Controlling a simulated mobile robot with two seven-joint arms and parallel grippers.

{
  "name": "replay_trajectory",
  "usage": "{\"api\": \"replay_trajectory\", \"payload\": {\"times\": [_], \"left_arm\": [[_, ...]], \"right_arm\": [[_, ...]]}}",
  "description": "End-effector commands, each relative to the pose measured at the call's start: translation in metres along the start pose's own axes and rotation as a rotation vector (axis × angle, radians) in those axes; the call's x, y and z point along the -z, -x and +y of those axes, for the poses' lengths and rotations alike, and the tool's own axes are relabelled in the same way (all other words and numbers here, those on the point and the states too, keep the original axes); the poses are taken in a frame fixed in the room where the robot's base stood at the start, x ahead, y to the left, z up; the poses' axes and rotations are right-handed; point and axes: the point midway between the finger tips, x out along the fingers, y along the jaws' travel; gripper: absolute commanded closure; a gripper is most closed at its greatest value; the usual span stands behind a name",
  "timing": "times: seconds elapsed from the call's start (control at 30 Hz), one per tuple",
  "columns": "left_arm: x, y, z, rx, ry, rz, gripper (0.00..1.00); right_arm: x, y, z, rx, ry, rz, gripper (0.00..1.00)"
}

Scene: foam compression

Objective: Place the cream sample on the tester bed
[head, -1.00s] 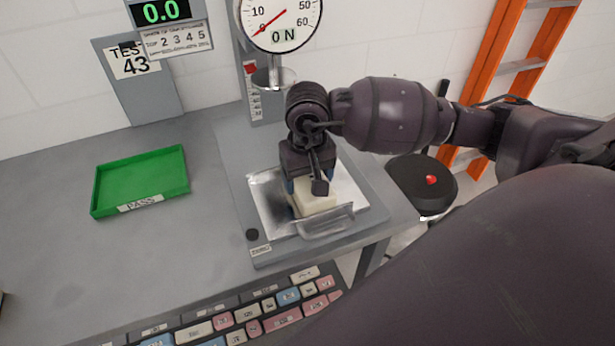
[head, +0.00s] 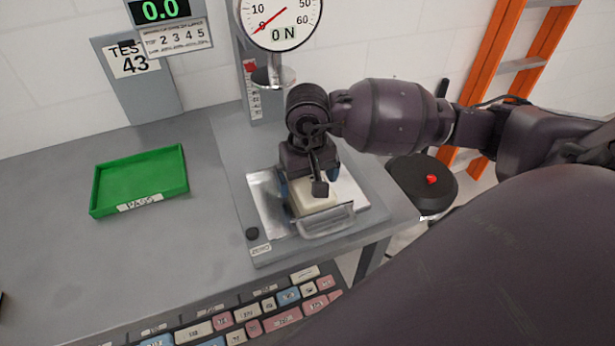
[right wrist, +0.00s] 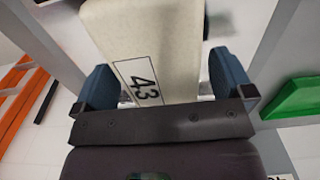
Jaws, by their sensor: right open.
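The cream sample (head: 318,200) is a pale block on the metal tester bed (head: 268,205), below the gauge. In the right wrist view the cream sample (right wrist: 146,45) shows a label reading 43. My right gripper (head: 310,180) is directly over the sample, fingers down. In the right wrist view its two blue fingers (right wrist: 165,85) stand on either side of the block, with gaps between them and it, so the gripper is open. The gripper hides part of the sample's top in the head view. My left gripper is not in view.
A round gauge (head: 280,20) reading 0 N and a press plate (head: 273,76) stand behind the bed. A green PASS tray (head: 140,180) is at left. A black pedestal with a red button (head: 431,179) is at right. A keypad (head: 240,318) lies in front.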

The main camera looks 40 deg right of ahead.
Motion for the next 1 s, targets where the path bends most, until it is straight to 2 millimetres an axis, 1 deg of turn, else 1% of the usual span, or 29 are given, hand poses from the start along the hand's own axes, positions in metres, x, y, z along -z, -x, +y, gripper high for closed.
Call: {"api": "replay_trajectory", "payload": {"times": [0.1, 0.17, 0.27, 0.5, 0.7, 0.83, 1.0], "left_arm": [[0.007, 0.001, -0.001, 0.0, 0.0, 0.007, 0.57], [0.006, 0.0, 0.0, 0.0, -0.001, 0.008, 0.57], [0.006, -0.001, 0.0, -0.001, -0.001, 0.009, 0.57], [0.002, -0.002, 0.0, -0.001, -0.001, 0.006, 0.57], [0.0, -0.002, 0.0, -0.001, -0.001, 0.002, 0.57], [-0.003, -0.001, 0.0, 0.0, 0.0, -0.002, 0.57], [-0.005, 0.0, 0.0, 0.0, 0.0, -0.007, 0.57]], "right_arm": [[0.0, 0.005, 0.0, 0.001, 0.0, 0.0, 0.01], [0.001, 0.011, 0.0, 0.001, 0.001, 0.003, 0.01], [0.001, 0.027, 0.0, 0.0, 0.002, 0.004, 0.01], [0.001, 0.074, 0.0, 0.0, 0.001, 0.004, 0.01], [0.001, 0.105, 0.0, 0.0, 0.0, 0.003, 0.01], [0.0, 0.117, 0.0, 0.0, 0.0, 0.002, 0.01], [0.0, 0.123, 0.0, 0.0, 0.0, 0.0, 0.01]]}}
